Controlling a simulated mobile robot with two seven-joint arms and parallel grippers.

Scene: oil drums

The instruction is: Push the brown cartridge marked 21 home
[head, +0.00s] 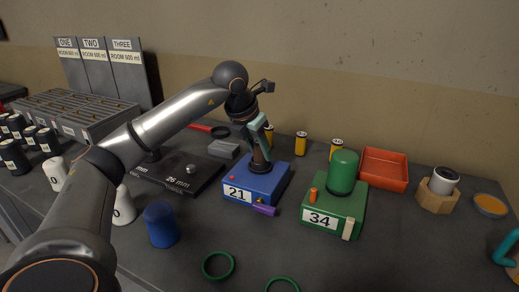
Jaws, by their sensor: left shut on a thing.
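The brown cartridge (260,156) stands in the top of the blue block (266,187) marked 21, tilted slightly in the picture. My left gripper (261,138) comes down from above with its pale teal fingers shut on the cartridge's upper part. The fingers hide part of the cartridge. A dark ring surrounds its foot at the block. How deep it sits inside cannot be seen. A purple peg (264,209) sticks out at the block's front, and a small red button shows on its top. My right gripper is not in view.
A green block (333,216) marked 34 with a green cylinder (343,172) stands close on the right. A dark scale plate (180,177), a blue cup (161,224) and white cups are left. Yellow cans stand behind.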

